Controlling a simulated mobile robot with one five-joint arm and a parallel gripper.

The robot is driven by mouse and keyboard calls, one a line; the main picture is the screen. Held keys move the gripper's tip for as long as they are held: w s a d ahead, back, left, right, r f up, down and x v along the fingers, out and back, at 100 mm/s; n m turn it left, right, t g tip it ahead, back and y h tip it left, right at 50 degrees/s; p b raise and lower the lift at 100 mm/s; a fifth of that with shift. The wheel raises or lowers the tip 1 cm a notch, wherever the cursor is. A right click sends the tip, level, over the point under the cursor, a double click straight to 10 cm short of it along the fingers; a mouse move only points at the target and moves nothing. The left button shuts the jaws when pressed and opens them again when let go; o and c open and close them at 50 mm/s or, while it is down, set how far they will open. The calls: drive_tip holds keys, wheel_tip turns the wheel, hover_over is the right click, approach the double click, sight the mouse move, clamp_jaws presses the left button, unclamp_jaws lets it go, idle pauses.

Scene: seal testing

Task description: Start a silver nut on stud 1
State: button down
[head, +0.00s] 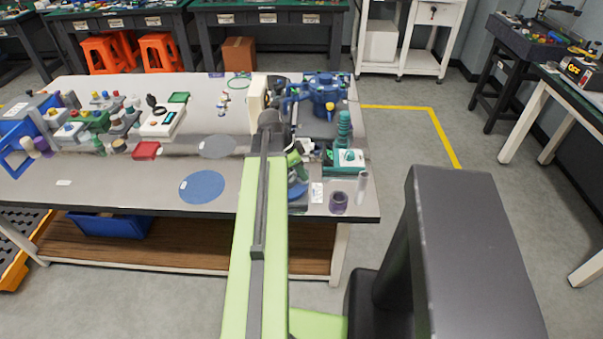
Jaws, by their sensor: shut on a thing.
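A blue cast body (320,95) with rounded ports stands at the back right of the grey table (110,185). Its studs are too small to tell apart, and I cannot make out stud 1. My light-green arm reaches over the table from the front. My gripper (303,147) is partly hidden beyond the arm's end, in front of the blue body and close to a teal-and-white device (348,157). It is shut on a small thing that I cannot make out. No silver nut can be picked out clearly.
A teal ribbed column (344,126), a purple cup (338,202) and a clear cylinder (361,186) stand at the right. The front left tabletop is mostly clear.

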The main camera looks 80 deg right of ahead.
drive_tip(key=shift+d+m, duration=0.15)
drive_tip(key=shift+m, duration=0.45)
drive_tip(key=c, duration=1.7)
unclamp_jaws()
drive_tip(key=shift+m+y, duration=0.4)
drive_tip(key=o, duration=0.5)
drive_tip(key=shift+c, duration=0.2)
wheel_tip(320, 180, up, 9)
drive_tip(key=p, duration=0.9)
drive_tip(key=shift+w, duration=0.15)
